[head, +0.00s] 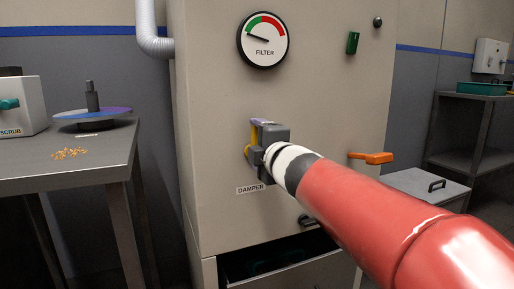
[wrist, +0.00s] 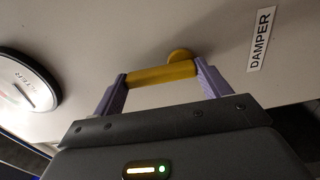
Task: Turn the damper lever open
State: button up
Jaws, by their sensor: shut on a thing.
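The damper lever is a yellow bar (wrist: 150,75) with a round yellow pivot (wrist: 180,55) on the beige cabinet front. In the head view only slivers of the lever (head: 247,151) show beside my gripper, which hides most of it. My gripper (head: 256,136) is at the cabinet front, above the DAMPER label (head: 251,189). In the wrist view the purple fingers of my gripper (wrist: 160,74) stand at both ends of the yellow bar, shut on it. The DAMPER label (wrist: 262,39) is to the right there.
The round FILTER gauge (head: 263,40) is above the lever, its needle pointing left near green. An orange handle (head: 371,157) sticks out to the right. Below is a partly open drawer (head: 285,268). A grey table (head: 75,165) with crumbs stands left; a lidded bin (head: 428,187) stands right.

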jog(key=shift+a+n, duration=0.1)
jog(key=shift+n, duration=0.2)
jog(key=o, duration=1.4)
jog(key=shift+s, duration=0.1)
jog(key=p+v, duration=0.1)
jog(key=v, duration=0.6)
jog(key=shift+s+p, duration=0.3)
jog(key=shift+s, duration=0.05)
jog(key=shift+d, duration=0.2)
